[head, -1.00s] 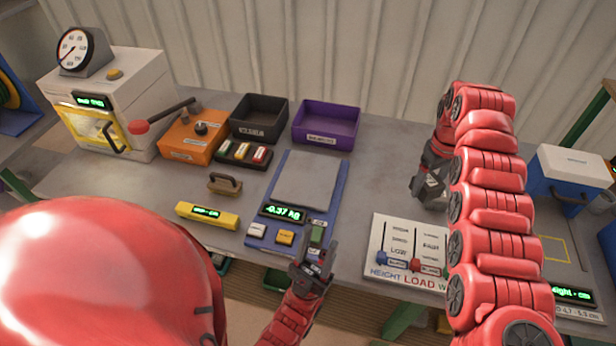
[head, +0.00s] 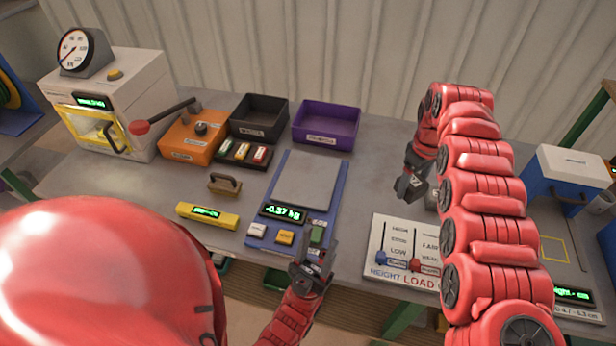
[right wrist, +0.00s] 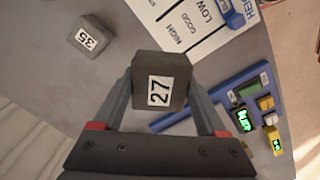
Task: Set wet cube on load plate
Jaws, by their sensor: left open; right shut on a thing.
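A dark grey cube labelled 27 (right wrist: 160,82) is between the fingers of my right gripper (right wrist: 163,100) in the right wrist view. My right gripper (head: 411,188) is shut on it, over the table to the right of the blue scale (head: 334,205). The scale has a bare grey plate (head: 305,178) and a display reading -0.37 kg. Whether the cube is wet cannot be told. My left gripper (head: 318,258) is open and empty at the scale's front right corner.
A grey cube labelled 35 (right wrist: 89,36) stands on the table. A HEIGHT/LOAD board (head: 388,245) lies right of the scale. Black (head: 259,131) and purple (head: 326,138) trays stand behind. A white press with a yellow-framed door (head: 72,124) is at the left.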

